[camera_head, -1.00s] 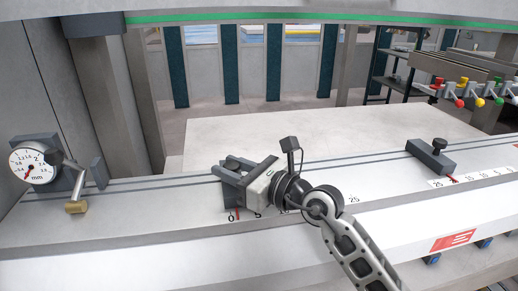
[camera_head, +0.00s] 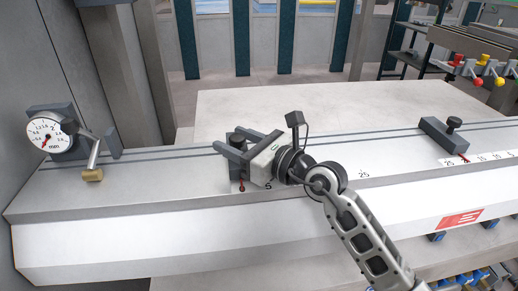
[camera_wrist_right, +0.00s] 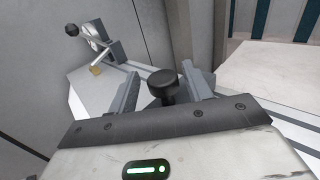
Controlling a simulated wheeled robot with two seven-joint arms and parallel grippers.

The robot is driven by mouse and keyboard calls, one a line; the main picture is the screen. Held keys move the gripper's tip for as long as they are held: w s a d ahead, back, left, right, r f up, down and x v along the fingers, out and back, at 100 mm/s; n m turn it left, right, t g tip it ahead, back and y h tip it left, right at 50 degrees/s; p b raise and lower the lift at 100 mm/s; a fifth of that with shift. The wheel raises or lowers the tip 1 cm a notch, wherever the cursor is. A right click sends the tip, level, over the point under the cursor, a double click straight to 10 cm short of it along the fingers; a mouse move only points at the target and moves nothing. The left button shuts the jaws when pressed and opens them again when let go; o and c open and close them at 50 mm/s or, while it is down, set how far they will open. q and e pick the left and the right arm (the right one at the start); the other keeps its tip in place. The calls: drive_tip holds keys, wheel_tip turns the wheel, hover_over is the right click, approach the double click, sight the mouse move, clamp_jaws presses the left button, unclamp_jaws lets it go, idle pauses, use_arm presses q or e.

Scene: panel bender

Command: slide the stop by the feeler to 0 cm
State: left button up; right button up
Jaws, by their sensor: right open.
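The stop by the feeler is a dark grey block (camera_head: 236,172) with a black knob (camera_head: 237,139), on the left part of the rail. Its red mark (camera_head: 241,182) appears at the 0 of the scale, though the view is too small to read exactly. My right gripper (camera_head: 232,142) is open, with a finger on each side of the knob; the knob also shows between the fingers in the right wrist view (camera_wrist_right: 163,84). The feeler is a dial gauge (camera_head: 48,133) with a brass-tipped arm (camera_head: 92,174), left of the stop and apart from it. My left gripper is out of view.
A second stop (camera_head: 443,137) with a black knob stands far right on the same rail, by its own scale. The rail (camera_head: 400,145) between the stops is clear beyond my right arm. Coloured levers (camera_head: 480,72) are at the upper right.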

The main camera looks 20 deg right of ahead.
use_arm(q)
drive_tip(key=b, duration=0.2)
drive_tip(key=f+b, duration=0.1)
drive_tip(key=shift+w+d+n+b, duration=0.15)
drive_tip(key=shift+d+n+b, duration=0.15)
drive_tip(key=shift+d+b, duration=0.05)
use_arm(e)
drive_tip(key=v, duration=1.5)
drive_tip(key=shift+s, duration=0.25)
